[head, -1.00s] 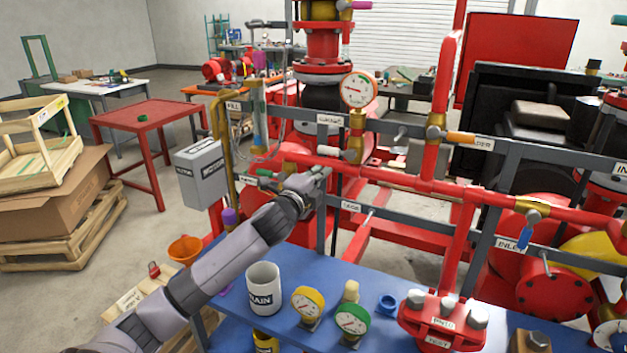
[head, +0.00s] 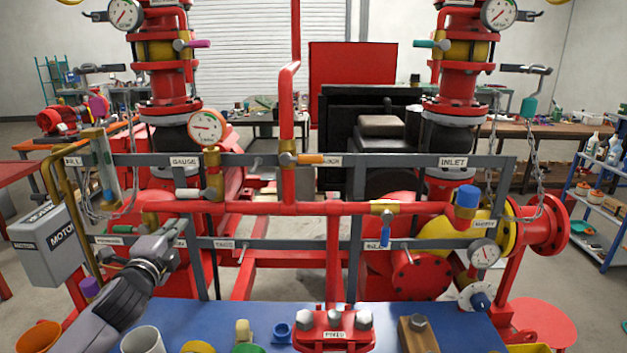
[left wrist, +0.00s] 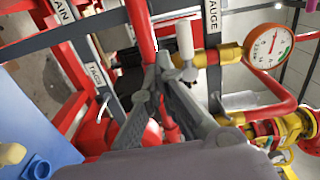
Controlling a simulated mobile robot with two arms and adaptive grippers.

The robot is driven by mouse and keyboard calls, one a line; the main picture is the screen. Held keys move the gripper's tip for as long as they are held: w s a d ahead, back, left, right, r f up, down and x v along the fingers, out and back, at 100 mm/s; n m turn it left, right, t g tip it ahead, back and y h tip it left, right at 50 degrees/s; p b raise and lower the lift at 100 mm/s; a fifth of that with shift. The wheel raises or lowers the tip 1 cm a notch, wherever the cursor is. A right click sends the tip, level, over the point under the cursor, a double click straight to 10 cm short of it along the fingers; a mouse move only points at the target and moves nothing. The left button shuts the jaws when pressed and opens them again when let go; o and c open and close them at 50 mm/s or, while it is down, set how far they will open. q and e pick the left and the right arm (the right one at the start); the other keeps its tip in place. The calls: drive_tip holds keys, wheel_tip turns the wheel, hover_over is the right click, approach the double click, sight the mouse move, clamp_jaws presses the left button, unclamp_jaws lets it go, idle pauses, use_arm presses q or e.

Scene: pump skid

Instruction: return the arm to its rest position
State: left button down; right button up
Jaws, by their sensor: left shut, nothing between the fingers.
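My left gripper (head: 172,236) is at the left in the head view, in front of the pipe skid's lower rail and beside the grey motor box (head: 46,245). It is shut and empty. In the left wrist view its fingers (left wrist: 160,75) meet close to a white-handled valve (left wrist: 185,45) on the red pipework; I cannot tell whether they touch it. The arm comes up over the left end of the blue bench (head: 225,318). My right gripper is not in view.
A pressure gauge (head: 207,127) stands above the gripper on the skid. A white mug (head: 143,341) and an orange bucket (head: 38,337) are below the arm. A red flanged block (head: 334,327) sits on the bench. Grey rails and red pipes fill the space ahead.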

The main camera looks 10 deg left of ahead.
use_arm(q)
drive_tip(key=s+d+f+n+g, duration=0.2)
drive_tip(key=s+d+f, duration=0.2)
drive_tip(key=f, duration=0.3)
drive_tip(key=s+d+f+n+g+h, duration=0.1)
drive_tip(key=s+d+f+n+g, duration=0.3)
drive_tip(key=f, duration=0.4)
drive_tip(key=s+d+f+n+g, duration=0.1)
drive_tip(key=s+d+f, duration=0.35)
drive_tip(key=f, duration=0.25)
drive_tip(key=s+d+f+n+g+h, duration=0.1)
drive_tip(key=s+d+f+n+g, duration=0.2)
drive_tip(key=s, duration=0.4)
drive_tip(key=s+d+f+n+g+h, duration=0.1)
drive_tip(key=s+d+f+g, duration=0.1)
drive_tip(key=s+d, duration=0.4)
drive_tip(key=s+d+f+n+g+h, duration=0.1)
drive_tip(key=s+d+f+n+g, duration=0.15)
drive_tip(key=s, duration=0.55)
wheel_tip(320, 180, down, 28)
drive_tip(key=s+b, duration=0.2)
drive_tip(key=s+a+f+g+b, duration=0.2)
drive_tip(key=s+f, duration=1.4)
drive_tip(key=f, duration=0.3)
drive_tip(key=shift+s, duration=0.35)
